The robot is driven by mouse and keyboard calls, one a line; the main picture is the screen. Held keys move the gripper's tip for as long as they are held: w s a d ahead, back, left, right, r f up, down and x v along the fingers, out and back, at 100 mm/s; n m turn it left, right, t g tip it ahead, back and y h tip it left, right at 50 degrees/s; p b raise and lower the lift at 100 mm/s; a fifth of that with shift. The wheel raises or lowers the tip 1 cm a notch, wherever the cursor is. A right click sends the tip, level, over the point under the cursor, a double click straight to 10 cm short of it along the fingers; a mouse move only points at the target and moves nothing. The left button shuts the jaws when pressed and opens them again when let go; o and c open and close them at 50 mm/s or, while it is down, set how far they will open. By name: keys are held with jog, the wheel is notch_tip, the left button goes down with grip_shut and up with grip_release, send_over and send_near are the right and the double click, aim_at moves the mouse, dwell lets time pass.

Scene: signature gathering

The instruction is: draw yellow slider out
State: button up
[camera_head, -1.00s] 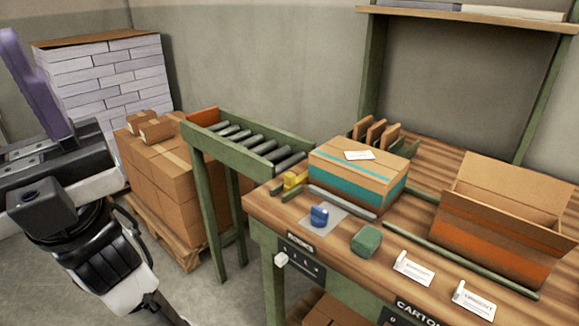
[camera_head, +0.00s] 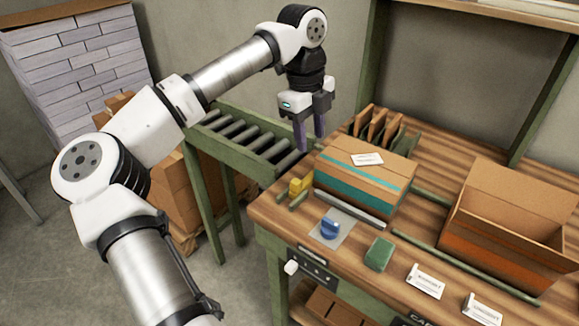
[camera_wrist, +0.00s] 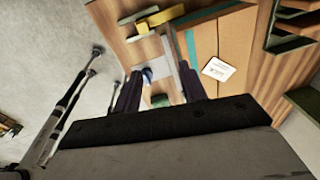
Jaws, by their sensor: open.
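The yellow slider (camera_head: 300,186) is a small block at the table's left edge, beside the closed carton (camera_head: 364,180) with teal tape. It also shows at the top of the wrist view (camera_wrist: 160,18). My gripper (camera_head: 309,140) is open and empty, pointing down. In the head view it hangs above and behind the slider, near the end of the roller conveyor, apart from it. Its two dark fingers (camera_wrist: 160,82) show in the wrist view, with the slider beyond them. A short green rail lies beside the slider.
A blue knob (camera_head: 330,229) and a green block (camera_head: 379,254) stand on the wooden table (camera_head: 410,240) in front of the carton. An open carton (camera_head: 520,215) is at right. Upright brown dividers (camera_head: 372,127) stand behind the closed carton. The roller conveyor (camera_head: 245,138) adjoins at left.

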aim_at(296, 181)
jog(key=shift+n+y, duration=0.6)
jog(key=a+f+p, duration=0.1)
jog(key=f, duration=0.3)
jog(key=a+f+p, duration=0.1)
jog(key=f, duration=0.4)
jog(key=f+p, duration=0.1)
jog(key=f, duration=0.4)
jog(key=shift+w+a, duration=0.3)
jog(key=shift+a, duration=0.1)
grip_shut()
